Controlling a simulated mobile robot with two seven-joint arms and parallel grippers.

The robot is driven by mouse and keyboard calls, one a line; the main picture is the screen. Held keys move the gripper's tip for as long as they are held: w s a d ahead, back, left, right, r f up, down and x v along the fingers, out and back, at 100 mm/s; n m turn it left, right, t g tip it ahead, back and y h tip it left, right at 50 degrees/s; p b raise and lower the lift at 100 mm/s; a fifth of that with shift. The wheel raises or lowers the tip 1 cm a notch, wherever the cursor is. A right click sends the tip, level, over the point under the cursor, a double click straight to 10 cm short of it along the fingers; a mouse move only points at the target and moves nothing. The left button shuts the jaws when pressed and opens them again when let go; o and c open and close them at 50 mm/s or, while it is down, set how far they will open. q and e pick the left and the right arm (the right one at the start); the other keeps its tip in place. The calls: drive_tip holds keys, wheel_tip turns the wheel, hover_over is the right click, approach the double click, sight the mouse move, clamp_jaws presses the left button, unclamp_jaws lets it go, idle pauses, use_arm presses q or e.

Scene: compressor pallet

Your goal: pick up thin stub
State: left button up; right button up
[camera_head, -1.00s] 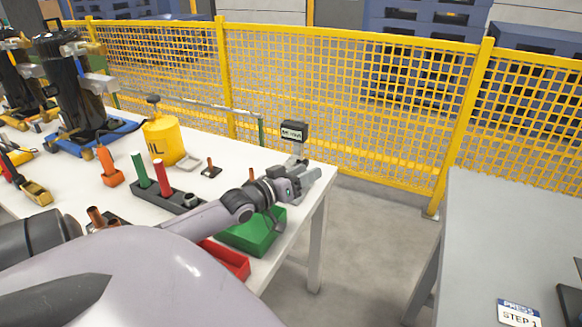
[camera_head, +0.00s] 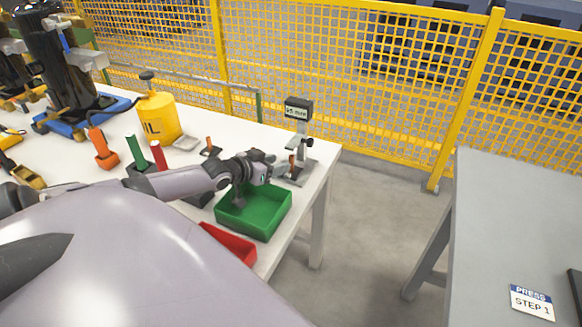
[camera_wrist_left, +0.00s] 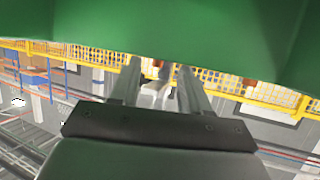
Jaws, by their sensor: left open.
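A thin copper-coloured stub (camera_head: 291,161) stands upright at the foot of the grey gauge (camera_head: 299,130), whose display seems to read 55 mm. My left gripper (camera_head: 283,167) is open at the gauge, close beside this stub; I cannot tell whether they touch. In the left wrist view the two fingers (camera_wrist_left: 161,80) are apart, with a small brownish and pale patch between them that I cannot identify surely. Another copper stub (camera_head: 209,143) stands on a small dark base further left. My right gripper is not in view.
A green bin (camera_head: 240,228) lies below my left wrist, and a red bin (camera_head: 228,245) is in front of it. A yellow oil can (camera_head: 158,118) and red and green cylinders stand on the white table (camera_head: 225,129). A yellow mesh fence (camera_head: 350,110) runs behind.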

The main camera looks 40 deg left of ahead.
sight(290, 160)
use_arm(q)
drive_tip(key=shift+b+x, duration=0.55)
drive_tip(key=shift+x, duration=0.85)
drive_tip(key=shift+w+d+f+b, duration=0.15)
drive_tip(key=shift+w+b, duration=0.3)
drive_tip(key=shift+w, duration=0.25)
drive_tip(key=shift+w+f, duration=0.1)
drive_tip(key=shift+w, duration=0.3)
clamp_jaws()
